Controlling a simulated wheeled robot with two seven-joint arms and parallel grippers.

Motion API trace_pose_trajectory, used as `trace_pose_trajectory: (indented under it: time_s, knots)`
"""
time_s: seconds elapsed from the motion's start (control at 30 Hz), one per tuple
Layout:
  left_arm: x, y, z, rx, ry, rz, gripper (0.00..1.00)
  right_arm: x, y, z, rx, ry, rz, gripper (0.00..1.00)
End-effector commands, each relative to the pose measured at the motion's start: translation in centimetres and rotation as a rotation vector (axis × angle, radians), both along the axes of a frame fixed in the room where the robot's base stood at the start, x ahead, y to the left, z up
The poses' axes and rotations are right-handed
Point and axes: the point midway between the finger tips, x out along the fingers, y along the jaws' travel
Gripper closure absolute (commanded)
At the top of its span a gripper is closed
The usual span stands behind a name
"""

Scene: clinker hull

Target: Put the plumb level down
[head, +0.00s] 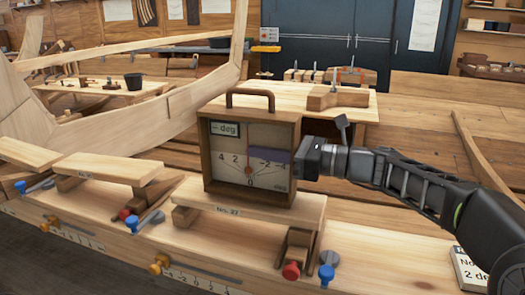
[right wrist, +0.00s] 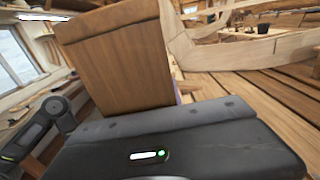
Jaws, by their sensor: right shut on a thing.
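The plumb level (head: 225,150) is an upright wooden box with a brown handle on top and a pale dial face with numbers and a "– deg" window. A purple patch covers part of the dial's right side. My right gripper (head: 308,160) is shut on the level at its right side; the fingers are mostly hidden. The level stands on or just above the short plank marked No. 22 (head: 255,204); I cannot tell if they touch. In the right wrist view, the level's plain brown side (right wrist: 118,62) rises just beyond the gripper. My left gripper is not in view.
Left of the level are more short planks (head: 95,165) on blocks, with blue and red knobs. Orange sliders with scales (head: 160,262) line the front beam. A numbered card (head: 470,270) lies at right. The pale hull (head: 120,130) rises at left.

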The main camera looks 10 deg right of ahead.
Motion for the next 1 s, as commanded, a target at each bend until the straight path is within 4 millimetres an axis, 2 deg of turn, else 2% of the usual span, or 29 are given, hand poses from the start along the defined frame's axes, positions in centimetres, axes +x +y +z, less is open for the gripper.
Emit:
trace_pose_trajectory:
  time_s: [0.2,0.23,0.5,0.83,1.0]
  knots:
    - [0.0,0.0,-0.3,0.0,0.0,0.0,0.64,0.0,0.0,-0.3,0.001,-0.002,0.0,1.0]
    - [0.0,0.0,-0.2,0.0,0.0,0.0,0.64,0.0,0.0,-0.4,0.0,0.0,0.0,0.89]
    - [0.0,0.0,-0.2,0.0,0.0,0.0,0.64,0.0,0.0,-0.3,0.0,0.0,0.0,0.69]
    - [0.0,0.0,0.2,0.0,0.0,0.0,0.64,0.0,0.0,0.2,-0.001,-0.001,0.0,0.69]
    - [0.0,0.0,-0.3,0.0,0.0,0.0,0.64,-1.0,-1.7,0.0,-0.001,0.001,-0.003,0.69]
